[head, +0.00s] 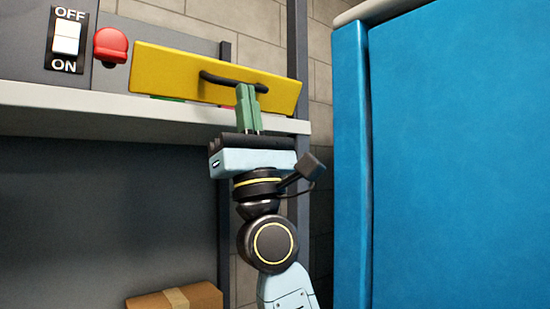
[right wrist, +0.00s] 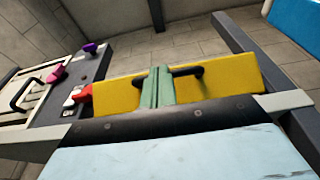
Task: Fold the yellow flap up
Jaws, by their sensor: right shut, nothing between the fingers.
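The yellow flap (head: 165,72) is a flat panel with a dark bar handle (head: 222,80), tilted down to the right, above the shelf edge in the head view. It also shows across the middle of the right wrist view (right wrist: 225,84). My right gripper (head: 247,92) has green fingers, closed together, at the right part of the handle. In the right wrist view the fingers (right wrist: 157,80) overlap the flap beside the handle's left end. Nothing shows between them; contact with the flap is hard to tell. My left gripper is in neither view.
A light shelf edge (head: 100,98) runs below the flap. A white ON/OFF switch (head: 66,38) and a red knob (head: 111,46) are left of it. A large blue cabinet (head: 460,150) fills the right side. A cardboard box (head: 172,300) sits low down.

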